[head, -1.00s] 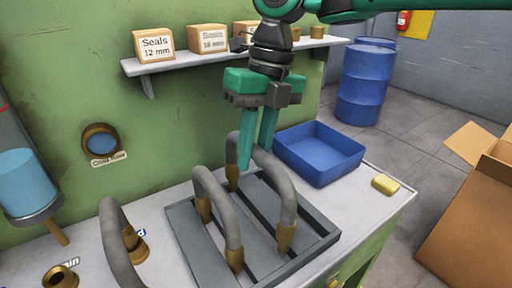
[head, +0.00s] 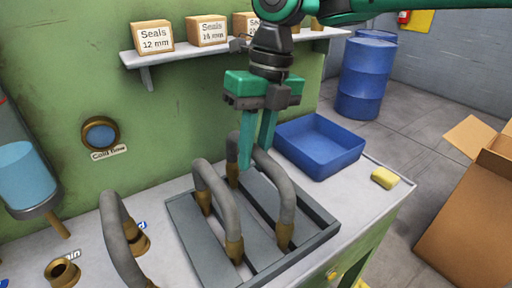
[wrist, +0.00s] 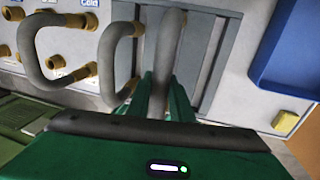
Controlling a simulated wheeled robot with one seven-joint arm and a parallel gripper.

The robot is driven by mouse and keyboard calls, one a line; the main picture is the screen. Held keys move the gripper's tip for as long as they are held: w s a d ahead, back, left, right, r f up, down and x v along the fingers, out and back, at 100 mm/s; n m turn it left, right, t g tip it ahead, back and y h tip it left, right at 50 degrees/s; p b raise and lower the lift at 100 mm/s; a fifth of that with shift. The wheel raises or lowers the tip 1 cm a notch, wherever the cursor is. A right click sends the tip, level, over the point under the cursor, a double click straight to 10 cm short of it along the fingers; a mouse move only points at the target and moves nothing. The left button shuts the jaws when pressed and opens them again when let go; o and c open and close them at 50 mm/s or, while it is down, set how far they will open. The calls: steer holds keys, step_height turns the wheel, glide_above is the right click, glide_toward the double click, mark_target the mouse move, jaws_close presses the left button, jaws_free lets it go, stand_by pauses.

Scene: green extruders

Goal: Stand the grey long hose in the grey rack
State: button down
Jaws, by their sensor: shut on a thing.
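The grey long hose (head: 286,200) arches upright in the grey rack (head: 188,240), with brass ends down at the slots; I cannot tell how deep they sit. My gripper (head: 255,156) points down from above, its green fingers shut on the top of this hose. In the wrist view the hose (wrist: 166,45) runs between the fingers (wrist: 162,90), with the rack (wrist: 207,50) beneath. The fingers hide part of the hose's top.
A second, smaller grey hose (head: 217,195) stands in the rack just to the left. A third grey hose (head: 115,245) stands farther left near brass fittings (head: 62,272). A blue bin (head: 318,150) is behind the rack, and a yellow block (head: 385,178) lies at right.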

steer(key=shift+f, duration=0.5)
steer(key=c, duration=1.5)
jaws_free()
steer(key=r, duration=0.2)
steer(key=d+r, duration=0.1)
steer(key=r, duration=0.2)
steer(key=w+r, duration=0.1)
steer(key=r, duration=0.1)
steer(key=shift+w+d+r, duration=0.1)
steer(key=shift+d+r, duration=0.05)
steer(key=shift+r, duration=0.2)
steer(key=shift+w+d+r, duration=0.1)
steer(key=shift+d+r, duration=0.1)
steer(key=shift+r, duration=1.1)
